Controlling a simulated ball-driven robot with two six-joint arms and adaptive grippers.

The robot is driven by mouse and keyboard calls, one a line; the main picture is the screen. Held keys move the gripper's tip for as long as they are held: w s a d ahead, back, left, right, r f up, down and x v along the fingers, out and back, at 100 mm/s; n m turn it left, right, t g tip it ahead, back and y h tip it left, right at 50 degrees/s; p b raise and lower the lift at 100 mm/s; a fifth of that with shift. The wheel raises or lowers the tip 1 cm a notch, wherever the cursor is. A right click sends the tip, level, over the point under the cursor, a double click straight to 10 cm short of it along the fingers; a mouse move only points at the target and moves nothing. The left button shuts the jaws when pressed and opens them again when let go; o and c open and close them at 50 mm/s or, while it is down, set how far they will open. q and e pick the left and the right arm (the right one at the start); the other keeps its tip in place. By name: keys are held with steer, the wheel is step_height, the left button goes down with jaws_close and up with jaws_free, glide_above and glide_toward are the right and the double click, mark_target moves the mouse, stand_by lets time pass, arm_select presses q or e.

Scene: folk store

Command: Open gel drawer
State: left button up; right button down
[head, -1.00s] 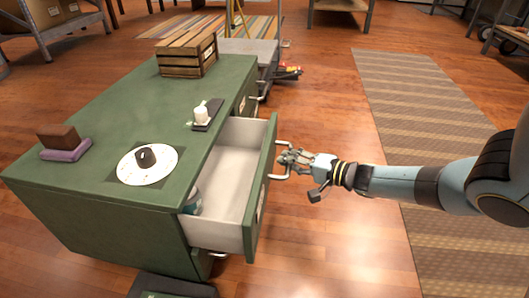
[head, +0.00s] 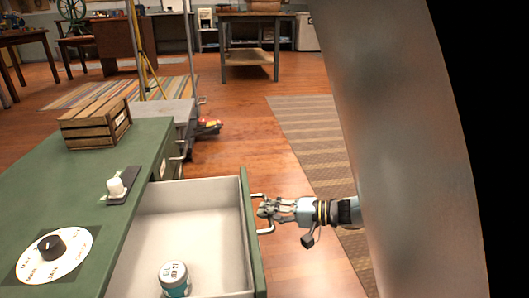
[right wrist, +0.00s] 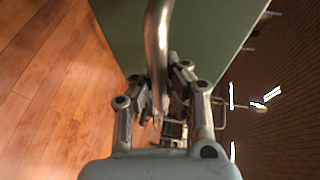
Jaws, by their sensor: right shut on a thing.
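The gel drawer (head: 190,235) is pulled out of the green cabinet (head: 85,185), and its white inside shows. A small jar with a pale lid (head: 174,279) stands in it near the front of the picture. My right gripper (head: 264,210) is at the metal handle (head: 262,229) on the drawer's green front. In the right wrist view the handle (right wrist: 158,50) runs down between the two fingers (right wrist: 163,105), which are shut on it. My left gripper is not in view.
On the cabinet top are a dial (head: 50,250), a white candle-like item on a dark plate (head: 116,187) and a wooden crate (head: 95,122). A large grey curved surface fills the right side. Wood floor (head: 235,150) lies open beyond the drawer.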

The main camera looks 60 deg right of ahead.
steer(key=shift+s+f, duration=0.1)
steer(key=c, duration=1.3)
jaws_free()
steer(key=v, duration=1.2)
